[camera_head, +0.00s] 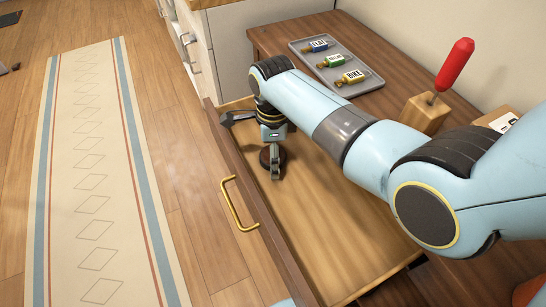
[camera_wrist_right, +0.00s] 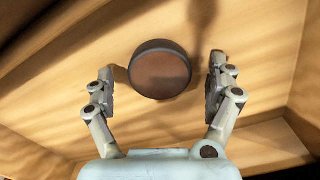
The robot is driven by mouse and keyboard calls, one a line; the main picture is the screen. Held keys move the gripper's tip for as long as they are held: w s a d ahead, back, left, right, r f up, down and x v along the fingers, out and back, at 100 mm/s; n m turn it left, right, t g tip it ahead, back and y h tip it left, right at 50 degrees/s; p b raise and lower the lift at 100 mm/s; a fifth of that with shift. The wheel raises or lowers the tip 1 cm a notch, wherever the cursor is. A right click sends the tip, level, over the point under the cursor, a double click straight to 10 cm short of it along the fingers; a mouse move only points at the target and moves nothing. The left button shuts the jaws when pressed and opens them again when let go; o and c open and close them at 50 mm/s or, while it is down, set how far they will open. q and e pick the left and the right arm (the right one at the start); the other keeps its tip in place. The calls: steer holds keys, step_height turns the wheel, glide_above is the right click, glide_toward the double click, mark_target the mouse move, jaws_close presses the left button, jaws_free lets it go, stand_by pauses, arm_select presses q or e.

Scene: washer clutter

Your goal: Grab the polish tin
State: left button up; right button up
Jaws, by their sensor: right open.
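The polish tin (camera_wrist_right: 160,70), round and dark with a brown top, lies on the floor of the open wooden drawer. In the head view only a dark brown part of the tin (camera_head: 265,158) shows beside my right gripper (camera_head: 275,160). In the wrist view my right gripper (camera_wrist_right: 161,82) is open, with one finger to the left of the tin and one to the right. Gaps show between the tin and both fingers, so nothing is held. My left gripper is not in view.
A dark tool (camera_head: 236,116) lies at the drawer's far end, close to my right wrist. The drawer front has a brass handle (camera_head: 238,205). The near drawer floor is clear.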

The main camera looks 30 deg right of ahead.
steer(key=shift+c, duration=0.4)
steer(key=c, duration=1.2)
